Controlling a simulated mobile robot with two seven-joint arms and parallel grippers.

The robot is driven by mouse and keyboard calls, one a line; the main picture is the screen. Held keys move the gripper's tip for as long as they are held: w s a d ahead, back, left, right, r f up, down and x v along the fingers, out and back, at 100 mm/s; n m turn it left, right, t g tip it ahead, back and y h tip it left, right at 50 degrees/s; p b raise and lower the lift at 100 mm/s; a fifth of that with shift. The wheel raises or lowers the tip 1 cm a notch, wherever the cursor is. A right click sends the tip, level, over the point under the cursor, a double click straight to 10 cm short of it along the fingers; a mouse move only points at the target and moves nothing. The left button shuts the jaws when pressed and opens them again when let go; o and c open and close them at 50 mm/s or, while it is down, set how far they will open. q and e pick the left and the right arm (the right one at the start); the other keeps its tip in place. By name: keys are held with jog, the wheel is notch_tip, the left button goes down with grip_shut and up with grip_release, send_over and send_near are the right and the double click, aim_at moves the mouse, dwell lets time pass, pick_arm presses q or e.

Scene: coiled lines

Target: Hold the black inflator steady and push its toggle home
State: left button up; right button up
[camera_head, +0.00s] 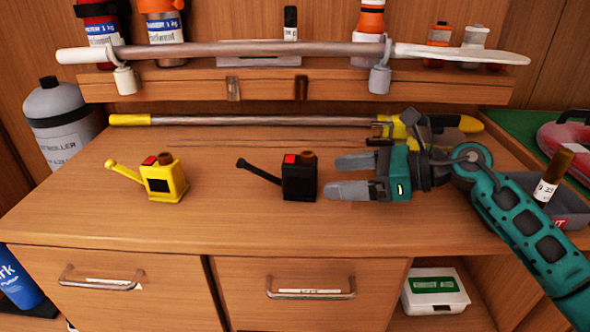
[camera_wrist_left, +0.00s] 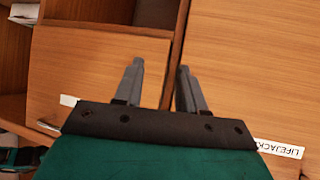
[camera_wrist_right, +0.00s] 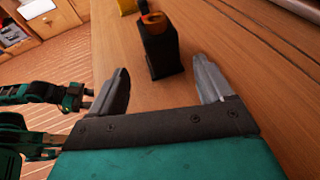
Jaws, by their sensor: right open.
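The black inflator (camera_head: 299,180) stands upright on the wooden counter, with a red patch and an orange-brown cap on top. Its black toggle (camera_head: 258,170) sticks out to the left and slants upward. My right gripper (camera_head: 350,176) is open just right of the inflator, its fingers pointing at it, apart from it. In the right wrist view the black inflator (camera_wrist_right: 160,48) stands ahead, between and beyond the open fingers (camera_wrist_right: 160,88). My left gripper (camera_wrist_left: 158,85) shows only in its own wrist view, open and empty, facing cabinet fronts.
A yellow inflator (camera_head: 164,180) with its lever out to the left stands further left on the counter (camera_head: 230,222). A yellow-ended pole (camera_head: 260,120) lies behind. A grey tray (camera_head: 570,208) is at the right. The counter between the two inflators is clear.

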aim_at(306, 178)
jog(key=b+x, duration=0.1)
jog(key=x, duration=0.6)
jog(key=shift+w+a+f, duration=0.1)
jog(key=shift+a, duration=0.1)
jog(key=shift+c, duration=0.5)
jog(key=shift+c, duration=1.4)
jog(key=c, duration=0.6)
